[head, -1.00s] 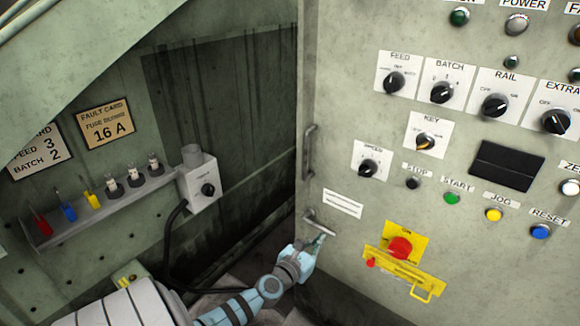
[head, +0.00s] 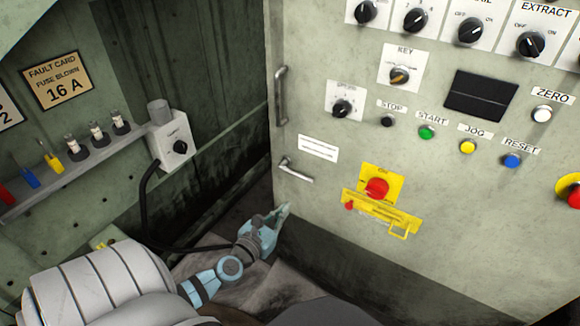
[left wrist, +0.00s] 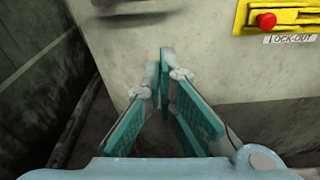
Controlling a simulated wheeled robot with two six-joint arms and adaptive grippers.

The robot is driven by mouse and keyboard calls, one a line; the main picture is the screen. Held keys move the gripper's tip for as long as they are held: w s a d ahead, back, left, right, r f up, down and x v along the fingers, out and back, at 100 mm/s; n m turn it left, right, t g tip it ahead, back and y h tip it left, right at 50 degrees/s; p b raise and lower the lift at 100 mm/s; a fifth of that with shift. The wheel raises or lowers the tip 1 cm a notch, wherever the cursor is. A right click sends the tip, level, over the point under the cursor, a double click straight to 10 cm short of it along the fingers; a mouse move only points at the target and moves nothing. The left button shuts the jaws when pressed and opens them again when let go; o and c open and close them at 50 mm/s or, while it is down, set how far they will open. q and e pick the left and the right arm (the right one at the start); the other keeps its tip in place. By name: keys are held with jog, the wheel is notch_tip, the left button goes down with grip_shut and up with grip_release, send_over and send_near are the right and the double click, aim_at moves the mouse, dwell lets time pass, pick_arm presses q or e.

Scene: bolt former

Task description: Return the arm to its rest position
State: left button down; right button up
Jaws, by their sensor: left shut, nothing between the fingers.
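My left gripper (head: 284,210) is low in front of the control cabinet's lower left corner, below the lever handle (head: 296,170). It is shut and empty, its teal fingertips together. In the left wrist view my left gripper (left wrist: 167,62) points toward the cabinet's lower face (left wrist: 215,75), apart from the handle. My left arm comes in from the lower left. My right gripper is in neither view.
The cabinet carries knobs, buttons and a yellow lockout plate (head: 408,220) with a red knob (head: 377,188). A shelf (head: 95,155) at the left holds fuses and coloured tools beside a grey switch box (head: 172,142). A black cable hangs below it.

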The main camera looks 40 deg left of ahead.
pick_arm(q)
jog(key=shift+v, duration=0.75)
